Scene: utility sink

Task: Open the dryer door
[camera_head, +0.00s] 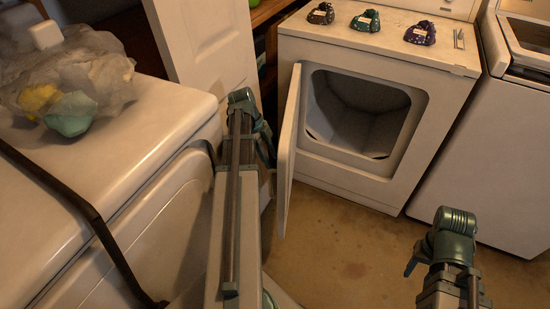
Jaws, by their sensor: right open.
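The white dryer (435,110) stands at the back. Its door (289,150) is swung wide out on the left side, seen nearly edge-on. The dark, empty-looking drum opening (360,112) is exposed. My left gripper (252,112) is at the far end of the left arm, left of the door, with a gap visible between them; its fingers are too unclear to judge. My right gripper (440,248) is open over the floor at the lower right, in front of the dryer and apart from the door. Its fingertips are mostly hidden by the wrist.
Several patterned objects (365,20) lie on the dryer top. A white appliance (500,150) stands close on the right. Another white appliance (150,130) at left carries a plastic bag (75,75). A white room door (205,45) stands behind. Brown floor (345,250) is clear in front.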

